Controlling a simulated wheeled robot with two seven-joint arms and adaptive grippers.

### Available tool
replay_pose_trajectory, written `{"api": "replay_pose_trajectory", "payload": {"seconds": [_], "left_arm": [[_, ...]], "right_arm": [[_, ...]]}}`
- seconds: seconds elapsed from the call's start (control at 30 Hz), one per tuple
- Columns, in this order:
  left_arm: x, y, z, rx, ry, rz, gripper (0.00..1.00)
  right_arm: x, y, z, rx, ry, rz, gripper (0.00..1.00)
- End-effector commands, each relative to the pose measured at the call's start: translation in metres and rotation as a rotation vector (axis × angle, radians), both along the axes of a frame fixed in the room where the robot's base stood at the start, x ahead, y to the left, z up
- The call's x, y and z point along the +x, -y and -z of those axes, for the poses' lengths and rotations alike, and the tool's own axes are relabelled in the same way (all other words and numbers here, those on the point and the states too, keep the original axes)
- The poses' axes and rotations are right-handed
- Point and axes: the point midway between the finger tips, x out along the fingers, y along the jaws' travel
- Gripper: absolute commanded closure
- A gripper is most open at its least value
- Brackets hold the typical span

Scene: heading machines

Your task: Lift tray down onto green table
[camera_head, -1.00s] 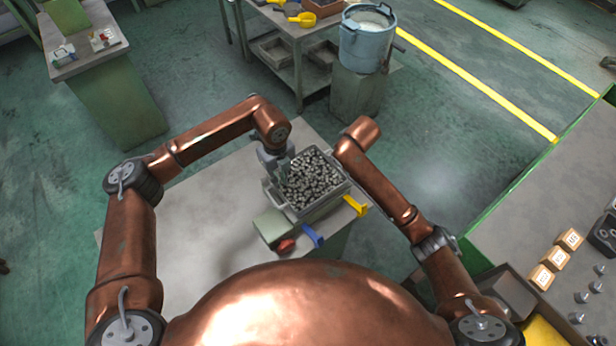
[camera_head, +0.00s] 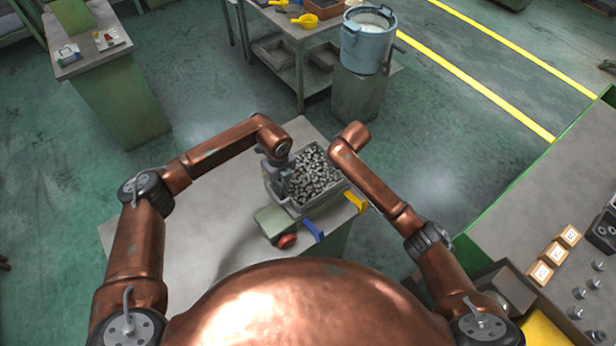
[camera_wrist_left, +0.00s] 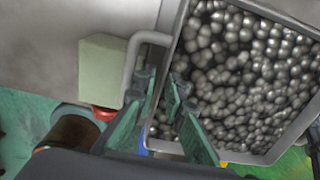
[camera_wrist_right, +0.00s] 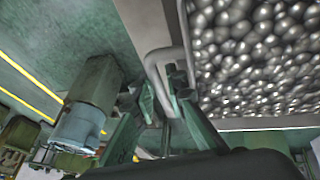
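A grey tray (camera_head: 330,203) filled with shiny metal pieces (camera_head: 316,177) rests on a grey-topped stand (camera_head: 180,230) in front of me. The tray has bent bar handles at its ends. My left gripper (camera_wrist_left: 161,82) is open at one handle (camera_wrist_left: 133,55), with a gap between its fingers beside the tray wall. My right gripper (camera_wrist_right: 162,86) is open, its fingers on either side of the other handle (camera_wrist_right: 152,58); in the head view it is hidden behind its arm. A table with a green body (camera_head: 122,105) and grey top stands at the far left.
A pale green box (camera_head: 270,221), a red knob (camera_head: 287,241), and blue (camera_head: 314,230) and yellow (camera_head: 355,202) levers sit by the tray. A blue bucket (camera_head: 366,45) stands on a pedestal behind. A green-edged bench (camera_head: 520,215) is at right. Floor is open between stand and far-left table.

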Motion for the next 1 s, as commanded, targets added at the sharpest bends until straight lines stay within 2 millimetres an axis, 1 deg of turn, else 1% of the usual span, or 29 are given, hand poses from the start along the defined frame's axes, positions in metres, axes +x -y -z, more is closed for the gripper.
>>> {"api": "replay_pose_trajectory", "payload": {"seconds": [0.13, 0.3, 1.0], "left_arm": [[0.0001, 0.0, 0.0, 0.0, 0.0, 0.0, 0.9], [0.0001, 0.0001, -0.0003, 0.0, 0.0, 0.0, 1.0], [0.0005, -0.0001, -0.0008, 0.0, 0.001, 0.0, 1.0]], "right_arm": [[0.0, -0.0003, -0.0003, 0.0, 0.0, 0.0, 0.88], [-0.0002, -0.0003, -0.0003, 0.0, 0.0, 0.0, 1.0], [0.0001, -0.0007, -0.0015, 0.001, 0.002, -0.002, 1.0]]}}
